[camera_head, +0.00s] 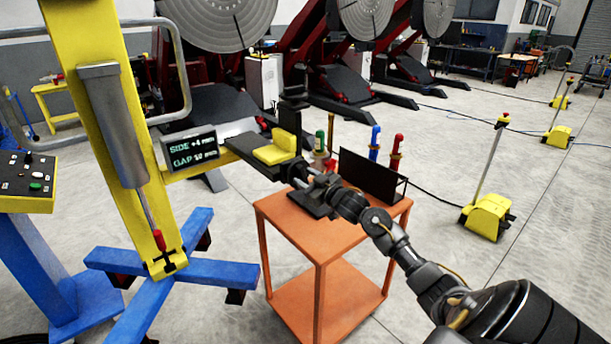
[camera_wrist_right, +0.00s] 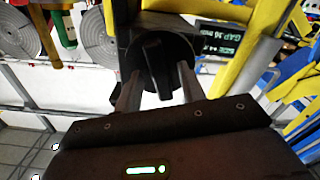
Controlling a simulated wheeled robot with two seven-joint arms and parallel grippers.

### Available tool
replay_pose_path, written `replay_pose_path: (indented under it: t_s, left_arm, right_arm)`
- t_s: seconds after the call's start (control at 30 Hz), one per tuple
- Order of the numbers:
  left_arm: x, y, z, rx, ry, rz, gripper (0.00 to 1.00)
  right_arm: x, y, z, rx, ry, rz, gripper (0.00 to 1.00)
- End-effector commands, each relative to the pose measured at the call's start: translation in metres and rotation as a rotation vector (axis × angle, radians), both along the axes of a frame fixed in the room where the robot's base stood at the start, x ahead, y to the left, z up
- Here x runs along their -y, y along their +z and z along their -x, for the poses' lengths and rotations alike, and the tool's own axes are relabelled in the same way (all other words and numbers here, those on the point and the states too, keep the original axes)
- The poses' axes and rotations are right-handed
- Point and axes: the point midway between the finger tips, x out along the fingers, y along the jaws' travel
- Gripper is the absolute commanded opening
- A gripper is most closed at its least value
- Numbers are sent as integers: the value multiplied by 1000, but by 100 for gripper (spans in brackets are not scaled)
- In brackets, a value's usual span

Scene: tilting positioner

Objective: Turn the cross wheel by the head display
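The head display (camera_head: 190,148) is a black panel with green text, reading SIDE and GAP with small numbers, on a yellow arm. A black slide (camera_head: 252,155) with a yellow block extends to its right. The black cross wheel (camera_wrist_right: 153,55) shows in the right wrist view, straight ahead at the slide's end. My right gripper (camera_wrist_right: 160,88) is open, one finger on each side of the wheel, with visible space beside its middle; contact is unclear. In the head view my right gripper (camera_head: 318,186) hides most of the wheel. My left gripper is out of view.
An orange cart (camera_head: 318,250) stands below my right gripper, with red, blue and green bottle-like items behind. A yellow column (camera_head: 105,120) on blue feet stands at left, beside a button box (camera_head: 28,184). Floor at right is mostly clear, except yellow posts (camera_head: 487,216) and cables.

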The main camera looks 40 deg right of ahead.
Motion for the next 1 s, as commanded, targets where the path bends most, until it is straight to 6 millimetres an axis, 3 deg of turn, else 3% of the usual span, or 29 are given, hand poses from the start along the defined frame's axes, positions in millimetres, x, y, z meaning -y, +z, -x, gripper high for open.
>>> replay_pose_path:
  t_s: [0.33,0.67,1.0]
  left_arm:
    - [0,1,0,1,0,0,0]
    - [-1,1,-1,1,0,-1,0]
    - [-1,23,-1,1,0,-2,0]
  right_arm:
    - [0,0,-5,1,1,0,40]
    - [0,0,-5,0,1,0,0]
    - [0,2,-5,3,1,-144,0]
